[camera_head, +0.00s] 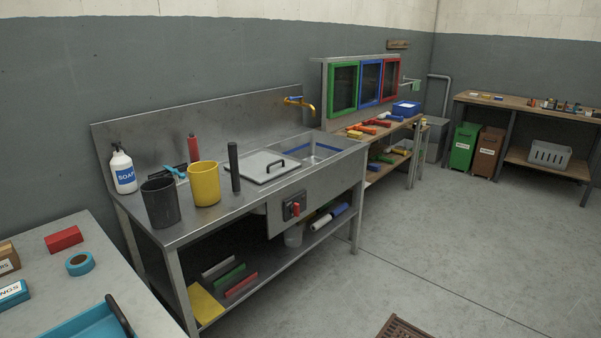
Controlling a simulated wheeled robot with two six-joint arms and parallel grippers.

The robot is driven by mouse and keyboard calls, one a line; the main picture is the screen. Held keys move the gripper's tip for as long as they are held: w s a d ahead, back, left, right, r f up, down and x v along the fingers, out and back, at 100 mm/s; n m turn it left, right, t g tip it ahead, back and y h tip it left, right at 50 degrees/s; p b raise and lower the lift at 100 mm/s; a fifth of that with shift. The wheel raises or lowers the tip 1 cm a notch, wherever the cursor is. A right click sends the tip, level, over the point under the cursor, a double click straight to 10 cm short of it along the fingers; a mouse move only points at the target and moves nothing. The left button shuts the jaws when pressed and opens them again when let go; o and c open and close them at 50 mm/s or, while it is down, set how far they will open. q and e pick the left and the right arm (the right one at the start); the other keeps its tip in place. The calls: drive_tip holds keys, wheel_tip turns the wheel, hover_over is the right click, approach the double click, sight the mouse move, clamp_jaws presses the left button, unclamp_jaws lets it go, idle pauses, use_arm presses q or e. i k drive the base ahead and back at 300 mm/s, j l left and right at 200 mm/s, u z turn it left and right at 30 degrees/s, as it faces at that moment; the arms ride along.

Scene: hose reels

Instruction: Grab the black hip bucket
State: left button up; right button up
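A black bucket (161,203) stands upright on the left end of the steel sink counter (222,218). It is open at the top and looks empty, though its bottom is hidden. A yellow bucket (204,184) stands just to its right, close beside it. A white soap bottle (123,170) stands behind it to the left. No hip strap or clip can be made out on the black bucket. Neither of my grippers shows in the head view.
A dark upright cylinder (234,167) and a lidded sink (268,166) are right of the buckets. A grey table (55,290) with a blue tray (88,324) is at the near left. The floor (440,220) on the right is mostly clear, with a drain grate (402,328) in front.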

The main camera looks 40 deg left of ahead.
sight(160, 197)
drive_tip(key=i+u, duration=0.35)
drive_tip(key=i+l+u, duration=0.15)
drive_tip(key=i+u, duration=0.15)
drive_tip(key=i, duration=0.15)
drive_tip(key=i+l+u, duration=0.35)
drive_tip(key=i+j, duration=0.05)
drive_tip(key=j, duration=0.05)
